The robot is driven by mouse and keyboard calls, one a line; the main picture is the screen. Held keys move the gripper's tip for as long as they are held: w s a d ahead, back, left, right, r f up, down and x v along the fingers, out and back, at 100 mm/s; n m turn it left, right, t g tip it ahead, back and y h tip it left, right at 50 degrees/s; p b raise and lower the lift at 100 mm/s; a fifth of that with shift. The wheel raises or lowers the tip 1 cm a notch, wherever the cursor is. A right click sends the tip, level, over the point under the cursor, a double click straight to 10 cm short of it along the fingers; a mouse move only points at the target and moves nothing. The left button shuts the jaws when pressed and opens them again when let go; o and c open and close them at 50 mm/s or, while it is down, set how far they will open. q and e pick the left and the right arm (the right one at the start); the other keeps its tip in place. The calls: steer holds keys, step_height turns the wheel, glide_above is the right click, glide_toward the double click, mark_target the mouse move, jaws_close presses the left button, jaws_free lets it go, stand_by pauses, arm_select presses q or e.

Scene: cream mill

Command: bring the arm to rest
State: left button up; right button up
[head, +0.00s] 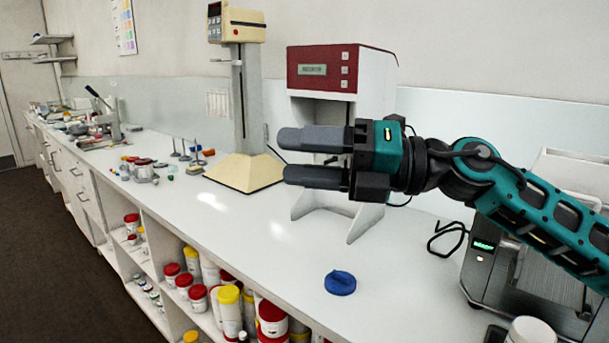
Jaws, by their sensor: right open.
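My right arm (535,205) is teal and black and comes in from the right, raised above the white bench. Its gripper (285,157) points left, with two dark grey fingers apart and nothing between them. It is in front of the red and white instrument (320,70) and hides part of it. I cannot tell whether it touches the instrument. My left gripper is not in the head view.
A blue lid-like object (340,282) lies on the bench (265,235) below the gripper. A cream stand with a column (245,170) is behind left. A silver device (485,270) stands at right, a white-lidded jar (530,331) before it. Shelves below hold several jars (231,305).

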steer(key=d+f+m+t+h, duration=0.45)
steer(key=f+m, duration=0.25)
steer(key=m, duration=0.4)
steer(key=w+d+f+m+t+h, duration=0.1)
steer(key=d+f+m+t+h, duration=0.45)
steer(key=m, duration=0.55)
steer(key=d+f+m+t+h, duration=0.35)
steer(key=f+m+h, duration=0.35)
steer(key=m, duration=0.4)
steer(key=s+d+f+m+g+h, duration=0.1)
steer(key=s+d+f+m+g, duration=0.4)
steer(key=s+f, duration=0.65)
steer(key=s+d+f+m+g, duration=0.1)
steer(key=s+d+f+g, duration=0.1)
steer(key=s+f+g, duration=0.8)
steer(key=w+a+f+t+y, duration=0.1)
steer(key=w+a+f+t, duration=0.2)
steer(key=f+t, duration=0.6)
steer(key=shift+w+n+t+y, duration=0.35)
steer(key=shift+w+n+y, duration=0.05)
steer(key=shift+w, duration=0.35)
